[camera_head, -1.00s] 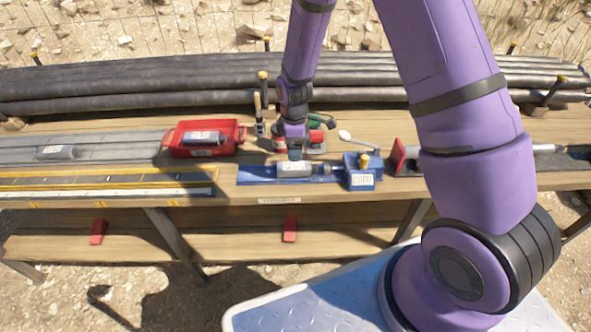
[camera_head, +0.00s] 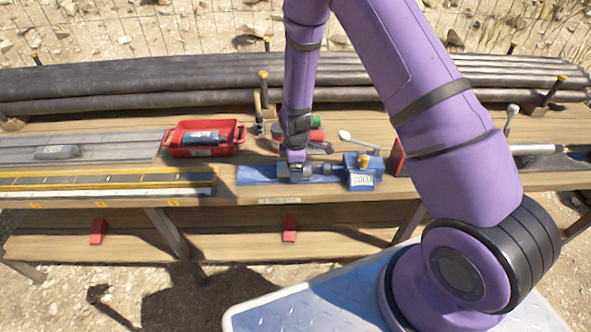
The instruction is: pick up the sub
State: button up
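A short grey metal cylinder, which looks like the sub (camera_head: 312,170), lies on a blue flat base (camera_head: 255,174). The base joins a blue vise-like block (camera_head: 362,172) with a white label and a yellow knob. My gripper (camera_head: 296,172) points down right over the cylinder and hides most of it, along with its label. The fingers are too small and covered to show whether they are open or closed, or whether they touch it. A second dark, labelled cylinder (camera_head: 205,138) lies in a red tray (camera_head: 237,150) to the left.
Long dark pipes (camera_head: 180,85) lie along the back of the wooden bench (camera_head: 400,190). A hammer-like tool (camera_head: 258,112), a green and red item (camera_head: 314,128) and a silver spoon-like handle (camera_head: 350,138) are behind the blue base. Grey and yellow rails (camera_head: 110,180) lie at left.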

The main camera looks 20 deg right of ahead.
jog(key=c, duration=1.5)
jog(key=shift+c, duration=0.2)
jog(key=shift+r, duration=0.15)
